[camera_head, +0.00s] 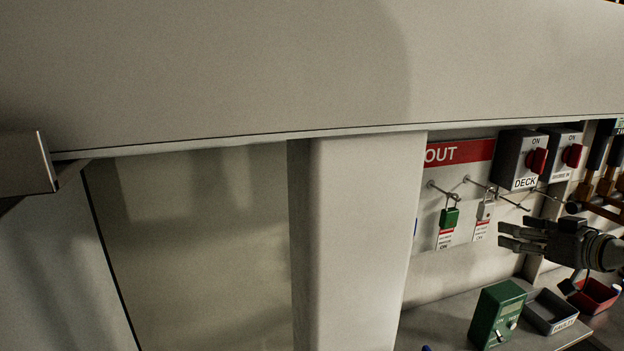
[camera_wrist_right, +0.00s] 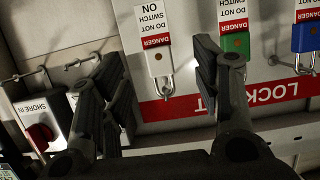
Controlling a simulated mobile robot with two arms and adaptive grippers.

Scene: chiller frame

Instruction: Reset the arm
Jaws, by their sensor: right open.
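My right gripper (camera_head: 508,237) reaches in from the right edge in the head view, its fingers pointing left toward the lockout board (camera_head: 460,152). It is open and I see nothing held in it. In the right wrist view, which looks upside down, its two fingers (camera_wrist_right: 155,70) stand apart with a pale padlock (camera_wrist_right: 160,62) and its danger tag behind the gap. This pale padlock hangs on the board in the head view (camera_head: 486,210). The right arm is mostly cut off by the frame. My left gripper is not in view.
A green padlock (camera_head: 449,217) hangs beside the pale one; a blue padlock (camera_wrist_right: 304,38) shows in the wrist view. Switch boxes with red knobs, one labelled DECK (camera_head: 516,160), stand above the gripper. A green device (camera_head: 496,312), grey bin (camera_head: 550,311) and red bin (camera_head: 596,294) are below.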

